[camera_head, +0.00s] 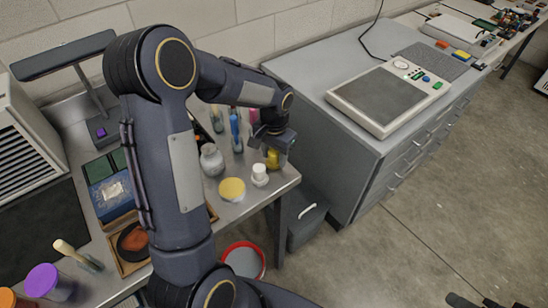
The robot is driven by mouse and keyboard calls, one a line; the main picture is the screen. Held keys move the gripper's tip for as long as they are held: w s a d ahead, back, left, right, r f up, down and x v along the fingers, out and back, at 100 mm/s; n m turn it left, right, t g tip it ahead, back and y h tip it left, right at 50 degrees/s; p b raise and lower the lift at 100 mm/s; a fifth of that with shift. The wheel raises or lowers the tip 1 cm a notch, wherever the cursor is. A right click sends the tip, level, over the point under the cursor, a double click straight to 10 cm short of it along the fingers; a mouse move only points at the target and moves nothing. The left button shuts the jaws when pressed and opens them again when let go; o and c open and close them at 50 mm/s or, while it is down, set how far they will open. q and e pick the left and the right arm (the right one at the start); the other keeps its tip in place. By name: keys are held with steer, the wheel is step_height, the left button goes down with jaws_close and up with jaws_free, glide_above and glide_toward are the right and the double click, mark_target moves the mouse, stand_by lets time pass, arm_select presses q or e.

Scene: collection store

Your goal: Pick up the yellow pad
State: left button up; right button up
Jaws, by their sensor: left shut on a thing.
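My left gripper (273,142) reaches down over the right end of the steel bench, shut on a small yellow thing (272,158). The fingers and wrist hide part of this thing, so its full shape and whether it touches the bench cannot be told. A round, flat yellow-topped thing (232,189) sits on the bench to the left of and nearer than the gripper, apart from it. Only dark tips, apparently of my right gripper (462,301), show at the bottom right edge.
A white-capped bottle (260,175) stands close in front of the gripper, and a grey jar (212,160) to its left. A grey cabinet (300,84) with a flat device (390,98) stands right. A red-rimmed bin (243,262) is on the floor. Open floor lies right.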

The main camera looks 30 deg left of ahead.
mark_target(274, 151)
arm_select(q)
steer(key=shift+r, duration=0.15)
steer(key=shift+r, duration=0.3)
step_height(274, 151, up, 2)
steer(key=shift+r, duration=0.1)
steer(key=s+d+r+b, duration=0.1)
steer(key=d+r+b, duration=0.1)
steer(key=d+r, duration=0.8)
steer(key=d, duration=0.4)
steer(key=shift+s+b, duration=0.35)
steer(key=shift+s, duration=0.05)
